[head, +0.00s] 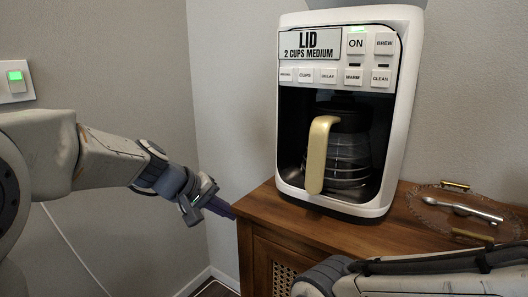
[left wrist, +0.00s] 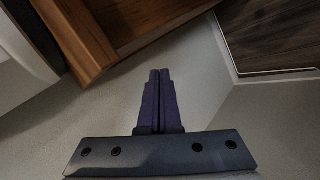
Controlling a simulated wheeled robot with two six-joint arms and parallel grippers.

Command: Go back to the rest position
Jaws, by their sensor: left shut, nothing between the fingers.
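My left gripper (head: 222,208) is shut and empty. In the head view it is at the left corner of the wooden cabinet (head: 335,237), close to its edge; I cannot tell whether they touch. In the left wrist view its two dark purple fingers (left wrist: 159,85) lie side by side, with the cabinet's wooden edge (left wrist: 85,45) beyond them at the upper left. My right arm shows at the lower right of the head view, but its gripper fingers are not in sight.
A white coffee maker (head: 405,75) stands on the cabinet with a glass carafe (head: 350,160) inside, its cream handle facing me. A glass tray (head: 430,212) with a metal utensil (head: 470,212) is on the right. A lit green wall switch (head: 16,81) is at the left.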

